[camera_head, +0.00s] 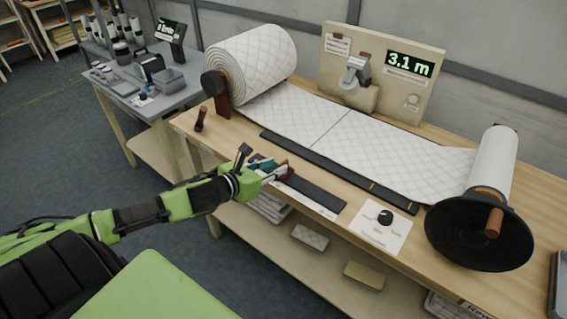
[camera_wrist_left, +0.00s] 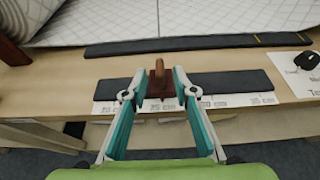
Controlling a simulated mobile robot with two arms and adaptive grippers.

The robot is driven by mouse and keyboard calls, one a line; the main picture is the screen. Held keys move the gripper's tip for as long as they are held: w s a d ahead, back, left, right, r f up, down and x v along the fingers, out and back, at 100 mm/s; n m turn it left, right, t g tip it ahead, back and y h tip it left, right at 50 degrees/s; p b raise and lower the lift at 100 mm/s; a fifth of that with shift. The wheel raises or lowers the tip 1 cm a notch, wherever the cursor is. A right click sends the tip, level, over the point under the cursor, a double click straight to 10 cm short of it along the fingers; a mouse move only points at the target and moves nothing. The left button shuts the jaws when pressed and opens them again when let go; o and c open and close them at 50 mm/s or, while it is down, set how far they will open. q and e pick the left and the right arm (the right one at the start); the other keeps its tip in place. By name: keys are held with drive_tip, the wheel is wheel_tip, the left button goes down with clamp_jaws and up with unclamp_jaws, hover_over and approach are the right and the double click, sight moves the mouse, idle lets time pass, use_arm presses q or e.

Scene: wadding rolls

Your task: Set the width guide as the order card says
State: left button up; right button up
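The width guide is a flat dark rail (camera_wrist_left: 235,82) along the bench's front edge with a brown wooden slider (camera_wrist_left: 159,82) on it. White scale labels below the rail include one reading 35 cm; the slider stands left of it. In the head view the rail (camera_head: 312,192) runs right from my left gripper (camera_head: 278,172). In the wrist view my left gripper (camera_wrist_left: 160,76) has its fingertips apart, one on each side of the slider's upright handle, with small gaps seeming to show. A small white card (camera_head: 338,45) hangs on the back board; its text is too small to read.
Quilted wadding (camera_head: 350,140) runs from a big roll (camera_head: 250,65) to a roll (camera_head: 493,165) with a black disc and crank (camera_head: 493,222). A display (camera_head: 409,64) reads 3.1 m. A grey side table (camera_head: 150,95) holds small items.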

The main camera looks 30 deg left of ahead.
sight(281, 164)
use_arm(q)
drive_tip(key=shift+x, duration=2.7)
drive_tip(key=shift+c, duration=0.2)
clamp_jaws()
